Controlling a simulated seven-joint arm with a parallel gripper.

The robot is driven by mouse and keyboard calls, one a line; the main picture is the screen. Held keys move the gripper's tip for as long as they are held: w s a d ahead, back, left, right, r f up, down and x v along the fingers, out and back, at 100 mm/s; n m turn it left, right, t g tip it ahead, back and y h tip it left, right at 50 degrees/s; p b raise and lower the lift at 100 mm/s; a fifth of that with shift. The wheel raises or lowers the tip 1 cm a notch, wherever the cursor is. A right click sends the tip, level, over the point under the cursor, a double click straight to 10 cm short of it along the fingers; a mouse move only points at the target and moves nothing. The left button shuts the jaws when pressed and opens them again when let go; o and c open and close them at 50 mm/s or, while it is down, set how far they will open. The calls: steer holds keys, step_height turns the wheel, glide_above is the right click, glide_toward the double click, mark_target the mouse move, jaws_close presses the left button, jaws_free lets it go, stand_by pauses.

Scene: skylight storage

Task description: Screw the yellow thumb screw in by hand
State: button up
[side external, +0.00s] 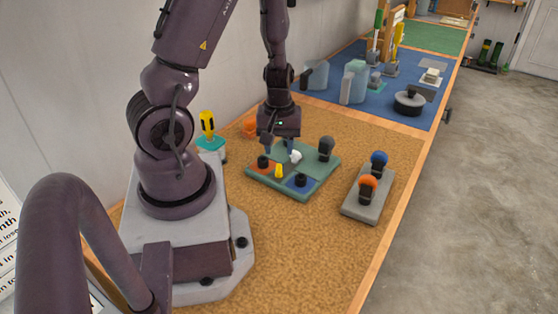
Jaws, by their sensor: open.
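The small yellow thumb screw (278,171) stands on the green board (317,179), between an orange patch and a blue patch. I cannot tell how deep it sits. My gripper (280,150) is open and points down over the back left part of the board. Its fingertips are above and behind the yellow screw, apart from it as far as I can see. A white knob-like piece (296,157) is just right of the fingertips; I cannot tell whether they touch it.
Black knobs stand on the orange (263,162) and blue (300,180) patches, and a dark grey knob (326,148) at the right. A grey block (367,207) holds blue and orange knobs. A yellow-handled tool (208,125) stands left. The front cork surface is clear.

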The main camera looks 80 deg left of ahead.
mark_target(279, 166)
steer(key=shift+f, duration=2.55)
steer(key=shift+f, duration=0.15)
jaws_close()
steer(key=m, duration=0.5)
steer(key=shift+m, duration=0.4)
steer(key=m, duration=0.2)
steer(key=shift+m, duration=0.3)
steer(key=m, duration=0.5)
steer(key=shift+c, duration=0.7)
jaws_free()
